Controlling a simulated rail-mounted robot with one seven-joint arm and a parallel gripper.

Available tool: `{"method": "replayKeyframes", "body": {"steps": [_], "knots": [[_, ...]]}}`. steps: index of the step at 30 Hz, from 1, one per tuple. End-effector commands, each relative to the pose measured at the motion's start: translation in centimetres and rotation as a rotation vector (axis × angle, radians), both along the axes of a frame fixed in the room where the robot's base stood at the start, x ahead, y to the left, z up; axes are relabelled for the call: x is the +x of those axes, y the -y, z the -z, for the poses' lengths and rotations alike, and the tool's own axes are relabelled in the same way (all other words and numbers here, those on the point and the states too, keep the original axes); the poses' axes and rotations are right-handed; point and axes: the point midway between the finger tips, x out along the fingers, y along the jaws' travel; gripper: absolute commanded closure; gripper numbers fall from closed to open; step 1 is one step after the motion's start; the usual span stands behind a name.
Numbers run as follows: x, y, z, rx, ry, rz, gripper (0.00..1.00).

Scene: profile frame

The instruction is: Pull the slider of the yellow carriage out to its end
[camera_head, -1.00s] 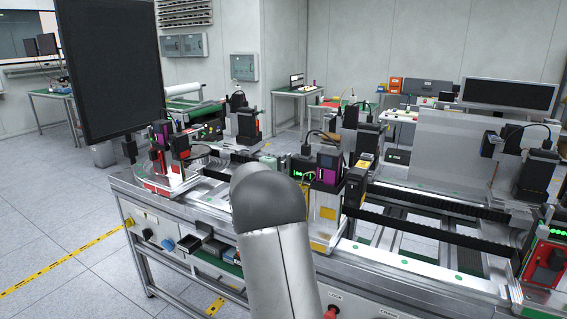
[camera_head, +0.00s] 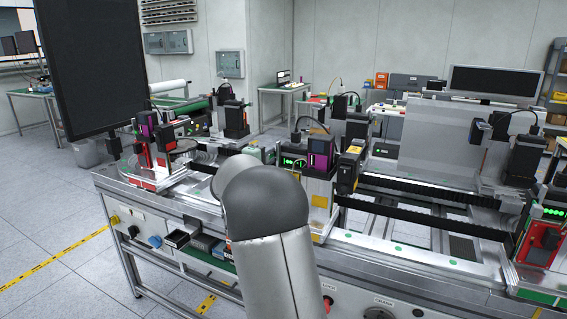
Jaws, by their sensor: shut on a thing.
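The yellow carriage (camera_head: 319,202) stands at the middle of the metal bench, with yellow patches on its pale plate. A box with green lit digits (camera_head: 292,162) and a purple-fronted unit (camera_head: 320,154) sit on its top. A dark unit with a yellow label (camera_head: 349,168) stands at its right side. My arm rises from the bottom of the picture and covers the area just left of the carriage. My gripper is hidden behind the arm. I cannot make out the slider or how far out it is.
A red carriage (camera_head: 540,245) is at the right of the bench and another red unit (camera_head: 145,172) at the left. A large black monitor (camera_head: 88,65) stands at the left. Open floor lies left of the bench.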

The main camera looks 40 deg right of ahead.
Motion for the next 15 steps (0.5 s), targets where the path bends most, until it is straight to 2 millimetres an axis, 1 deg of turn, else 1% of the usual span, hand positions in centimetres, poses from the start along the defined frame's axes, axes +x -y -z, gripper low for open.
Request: {"method": "replayKeyframes", "body": {"steps": [1,8,9,10,11,15], "knots": [[-0.02,-0.32,0.08,0.001,0.000,-0.001,1.00],[-0.05,-0.27,0.06,0.002,-0.002,0.001,1.00],[-0.04,-0.27,0.07,0.002,-0.002,0.000,0.68],[-0.04,-0.27,0.07,0.002,-0.002,0.000,0.60],[-0.03,-0.26,0.08,0.002,-0.002,0.000,0.55],[-0.04,-0.21,0.07,0.002,-0.002,0.001,0.55]]}}
